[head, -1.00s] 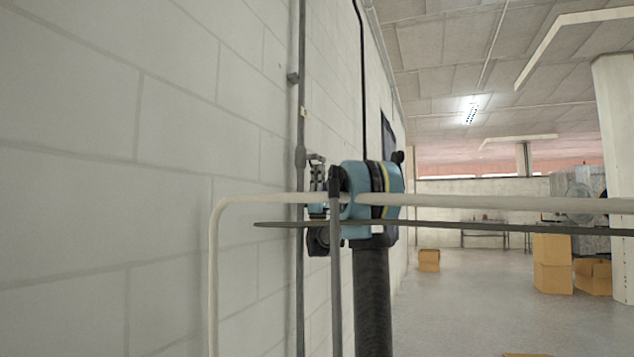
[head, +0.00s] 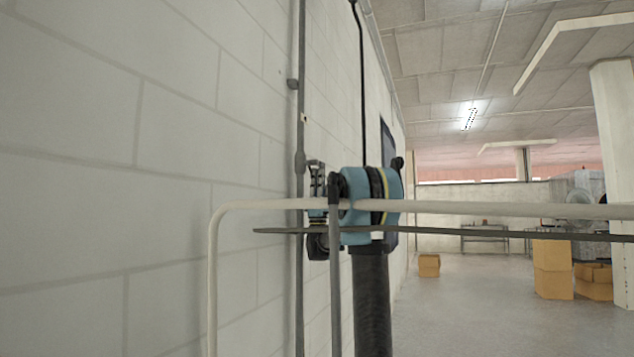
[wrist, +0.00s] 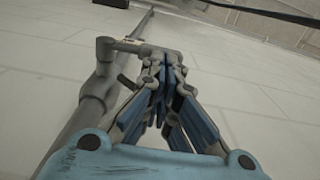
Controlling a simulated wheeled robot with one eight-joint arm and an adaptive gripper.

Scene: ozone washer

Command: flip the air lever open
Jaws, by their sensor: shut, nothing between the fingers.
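The air lever is not clearly visible. In the wrist view a grey pipe (wrist: 92,105) runs up the left side, with a fitting (wrist: 106,46) whose branch reaches right to behind my fingertips. A small dark piece (wrist: 126,81) shows beside the pipe, left of the fingers; I cannot tell whether it is the lever. My gripper (wrist: 168,68) is shut and empty, its fingertips over the branch's right end. They hide what lies there, and contact cannot be told. In the head view the pipe (head: 301,110) climbs the wall, and my arm's blue wrist (head: 357,205) hides part of this area.
A pale rail (head: 270,204) and a thin dark bar (head: 275,230) cross the head view in front of my arm. The block wall (head: 150,120) is close on the left. Cardboard boxes (head: 552,268) stand far off on the right, with open floor before them.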

